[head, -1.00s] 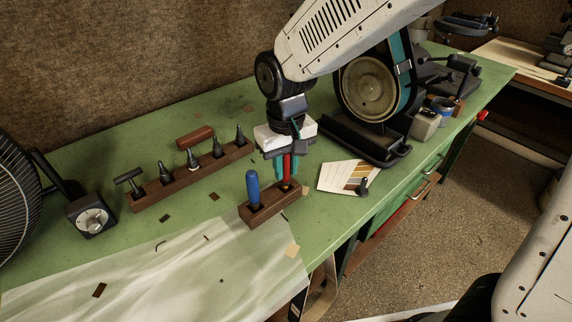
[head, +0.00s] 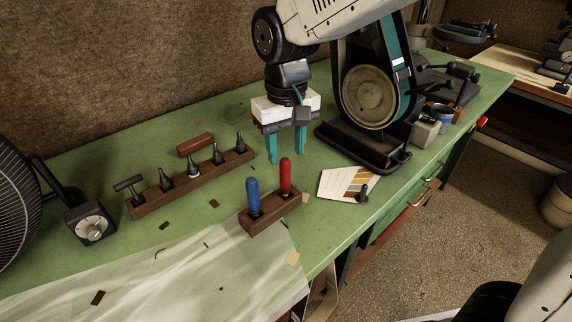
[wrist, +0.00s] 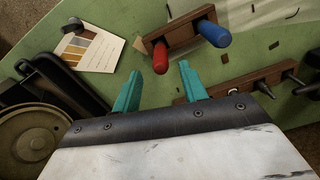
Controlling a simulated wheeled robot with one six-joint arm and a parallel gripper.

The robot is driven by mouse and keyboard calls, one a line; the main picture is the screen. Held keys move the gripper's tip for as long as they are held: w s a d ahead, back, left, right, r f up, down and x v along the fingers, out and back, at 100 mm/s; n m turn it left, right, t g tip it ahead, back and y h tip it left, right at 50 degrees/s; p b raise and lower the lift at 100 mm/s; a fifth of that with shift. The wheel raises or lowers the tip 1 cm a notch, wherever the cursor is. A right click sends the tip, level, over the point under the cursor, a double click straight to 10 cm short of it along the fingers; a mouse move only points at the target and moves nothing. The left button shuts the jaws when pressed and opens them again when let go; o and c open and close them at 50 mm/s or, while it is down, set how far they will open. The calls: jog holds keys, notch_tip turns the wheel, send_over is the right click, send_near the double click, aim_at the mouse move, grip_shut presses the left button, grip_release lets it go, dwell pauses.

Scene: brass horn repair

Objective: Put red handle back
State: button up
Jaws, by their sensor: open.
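The red handle (head: 285,176) stands upright in the small wooden block (head: 262,220), beside the blue handle (head: 253,194), which is in the same block. In the wrist view the red handle (wrist: 160,58) and blue handle (wrist: 213,32) both point out of the block (wrist: 183,35). My gripper (head: 286,160) is open and empty, its teal fingers apart. It is above and behind the block, clear of the red handle. In the wrist view the fingertips (wrist: 160,75) are spread below the red handle, touching nothing.
A long wooden rack (head: 190,182) with several dark tools stands left of my gripper. A belt grinder (head: 368,98) is close on the right. A colour card (head: 345,184) lies on the green bench beside the block. A translucent sheet (head: 190,275) covers the front.

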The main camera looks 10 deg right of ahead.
notch_tip(320, 180, up, 5)
jog(key=shift+f, duration=0.2)
jog(key=shift+d+r, duration=0.15)
jog(key=shift+d, duration=0.05)
jog(key=s+d+m+t, duration=0.1)
jog(key=s+d+m, duration=0.3)
jog(key=s+d, duration=1.5)
jog(key=shift+s+d+f, duration=0.2)
jog(key=shift+d+f, duration=0.05)
jog(key=shift+d, duration=0.4)
